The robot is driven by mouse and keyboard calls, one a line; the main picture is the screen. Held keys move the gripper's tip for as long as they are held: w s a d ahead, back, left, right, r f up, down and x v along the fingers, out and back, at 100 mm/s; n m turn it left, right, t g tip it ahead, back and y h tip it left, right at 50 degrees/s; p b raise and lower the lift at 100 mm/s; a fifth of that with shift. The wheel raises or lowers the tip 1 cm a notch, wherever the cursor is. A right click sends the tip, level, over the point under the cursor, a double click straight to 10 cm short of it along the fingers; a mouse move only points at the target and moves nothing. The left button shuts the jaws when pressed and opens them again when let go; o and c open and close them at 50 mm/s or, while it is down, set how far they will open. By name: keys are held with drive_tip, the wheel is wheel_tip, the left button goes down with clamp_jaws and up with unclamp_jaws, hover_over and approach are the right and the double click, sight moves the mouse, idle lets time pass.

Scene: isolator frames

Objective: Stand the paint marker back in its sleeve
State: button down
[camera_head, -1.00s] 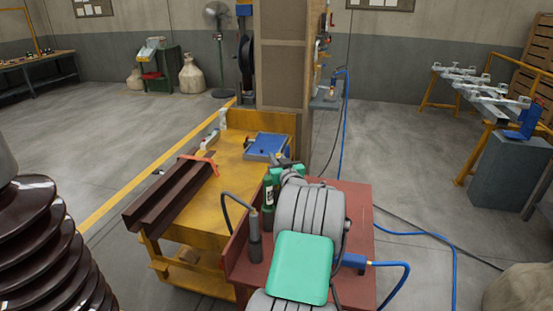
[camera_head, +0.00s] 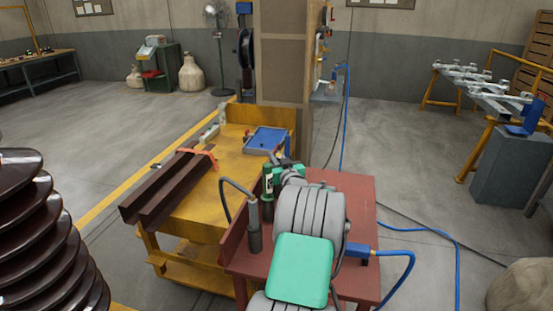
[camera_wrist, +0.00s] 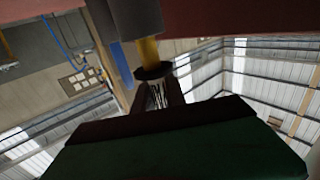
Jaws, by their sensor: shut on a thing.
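In the wrist view, which appears upside down, my gripper (camera_wrist: 160,97) is shut on the paint marker (camera_wrist: 150,55). The marker shows a yellow body and a black collar beside the fingers. Its far end meets a dark grey cylinder, likely the sleeve (camera_wrist: 135,18), against a red surface. I cannot tell whether that end is inside the cylinder or only in front of it. In the head view, my grey and green arm covers the gripper and the marker.
In the head view, a red-brown table (camera_head: 354,195) carries a dark upright cylinder (camera_head: 254,236) with a curved black cable beside it. A yellow bench (camera_head: 205,210) with dark steel profiles (camera_head: 165,190) and a blue tray (camera_head: 266,140) stands behind. Blue hose lies on the right floor.

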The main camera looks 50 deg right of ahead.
drive_tip(key=shift+f+b, duration=1.4)
drive_tip(key=shift+f, duration=0.1)
drive_tip(key=c, duration=1.3)
unclamp_jaws()
drive_tip(key=shift+f, duration=0.15)
drive_tip(key=v, duration=0.7)
drive_tip(key=shift+s+a+b, duration=0.25)
drive_tip(key=shift+s+b, duration=0.05)
drive_tip(key=shift+r, duration=0.3)
